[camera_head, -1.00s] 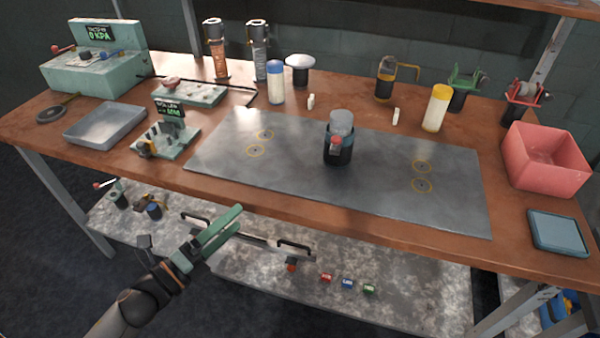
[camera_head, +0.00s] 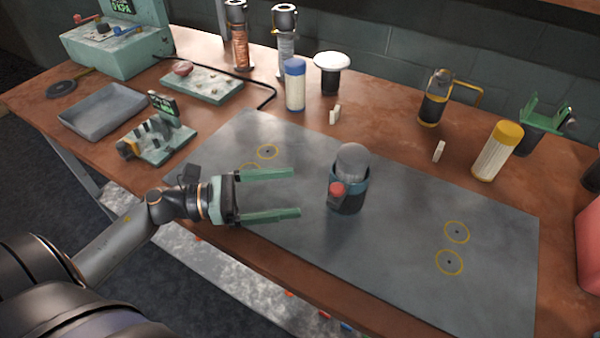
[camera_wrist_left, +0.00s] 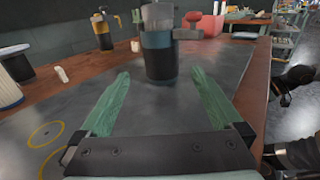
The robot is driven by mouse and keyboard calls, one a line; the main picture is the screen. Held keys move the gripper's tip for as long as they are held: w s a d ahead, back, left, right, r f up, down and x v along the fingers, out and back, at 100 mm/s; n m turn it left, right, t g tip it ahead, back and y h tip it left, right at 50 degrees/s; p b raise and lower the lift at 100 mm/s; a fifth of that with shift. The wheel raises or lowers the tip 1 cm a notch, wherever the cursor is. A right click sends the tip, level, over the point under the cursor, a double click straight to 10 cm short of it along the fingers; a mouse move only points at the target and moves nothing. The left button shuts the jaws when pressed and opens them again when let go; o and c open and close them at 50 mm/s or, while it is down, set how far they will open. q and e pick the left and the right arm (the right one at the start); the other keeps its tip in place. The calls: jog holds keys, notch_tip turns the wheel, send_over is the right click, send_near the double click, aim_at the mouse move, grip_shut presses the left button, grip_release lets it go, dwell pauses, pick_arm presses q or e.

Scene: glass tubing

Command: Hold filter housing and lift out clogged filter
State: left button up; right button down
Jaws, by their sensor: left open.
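The filter housing (camera_head: 349,199) is a dark cup with a blue band and a red knob on its near left side. It stands upright on the grey mat. A grey rounded piece, seemingly the clogged filter (camera_head: 352,157), sticks up out of its top. My left gripper (camera_head: 299,198) is open and empty, its green fingers pointing right at the housing from a short distance to its left. In the left wrist view the housing (camera_wrist_left: 159,60) stands ahead, beyond and between the open fingertips (camera_wrist_left: 160,85). My right gripper is not in view.
The grey mat (camera_head: 400,265) is mostly clear and has yellow ring marks. Behind it stand a blue-capped cylinder (camera_head: 294,88), a white-topped jar (camera_head: 331,75) and a yellow-capped cylinder (camera_head: 496,155). A grey tray (camera_head: 103,110) and green fixtures lie left; a pink bin (camera_head: 589,240) is at right.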

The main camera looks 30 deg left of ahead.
aim_at(349, 185)
pick_arm(q)
jog(key=shift+w+d+r, duration=0.15)
jog(key=shift+w+d, duration=0.1)
jog(key=shift+d, duration=0.15)
jog(key=p+x, duration=0.2)
jog(key=x, duration=0.8)
jog(key=shift+p, duration=0.4)
jog(key=shift+w+d, duration=0.4)
jog(key=shift+d, duration=0.2)
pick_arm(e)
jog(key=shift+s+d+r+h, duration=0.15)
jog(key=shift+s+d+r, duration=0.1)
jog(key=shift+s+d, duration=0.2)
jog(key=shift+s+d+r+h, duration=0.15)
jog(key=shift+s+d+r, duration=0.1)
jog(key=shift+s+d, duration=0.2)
pick_arm(q)
jog(key=c, duration=1.3)
jog(key=shift+c, duration=0.2)
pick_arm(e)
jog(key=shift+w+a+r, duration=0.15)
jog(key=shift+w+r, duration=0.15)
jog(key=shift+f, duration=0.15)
